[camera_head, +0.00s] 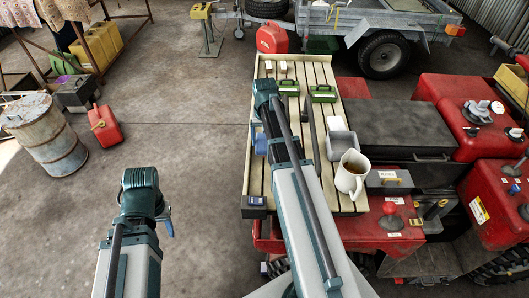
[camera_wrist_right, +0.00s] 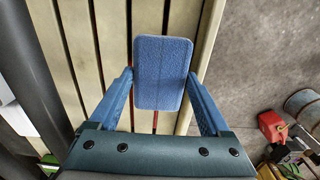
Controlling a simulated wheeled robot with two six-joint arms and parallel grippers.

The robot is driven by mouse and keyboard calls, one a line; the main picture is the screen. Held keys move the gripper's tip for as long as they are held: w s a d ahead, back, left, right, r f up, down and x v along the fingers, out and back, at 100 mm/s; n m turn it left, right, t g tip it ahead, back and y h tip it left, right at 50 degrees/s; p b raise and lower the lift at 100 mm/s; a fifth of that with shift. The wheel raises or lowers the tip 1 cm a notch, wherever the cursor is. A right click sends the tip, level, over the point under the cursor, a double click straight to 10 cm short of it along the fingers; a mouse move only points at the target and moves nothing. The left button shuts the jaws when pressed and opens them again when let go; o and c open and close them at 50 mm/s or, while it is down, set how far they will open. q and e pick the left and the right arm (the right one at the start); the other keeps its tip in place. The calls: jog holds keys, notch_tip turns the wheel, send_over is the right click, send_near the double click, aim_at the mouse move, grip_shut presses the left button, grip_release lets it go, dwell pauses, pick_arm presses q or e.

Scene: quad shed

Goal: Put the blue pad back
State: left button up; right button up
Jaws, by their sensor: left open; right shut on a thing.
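The blue pad (camera_wrist_right: 161,72) is a flat, rounded rectangle with a faint line down its middle. In the right wrist view it sits between the two blue fingers of my right gripper (camera_wrist_right: 160,78), which is shut on it. Pale wooden slats lie behind it. In the head view my right gripper (camera_head: 261,144) is over the left side of the slatted deck (camera_head: 330,184); I cannot tell pad from fingers there. My left gripper (camera_head: 168,227) is open, low over the floor left of the deck, mostly hidden behind its wrist.
The concrete floor at left is clear up to a red can (camera_head: 105,126) and drum (camera_head: 45,133).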

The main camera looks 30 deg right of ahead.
aim_at(264, 141)
jog(key=shift+f+b, duration=1.95)
jog(key=shift+r, duration=0.15)
jog(key=o, duration=0.9)
notch_tip(264, 141, up, 12)
jog(key=p, duration=1.2)
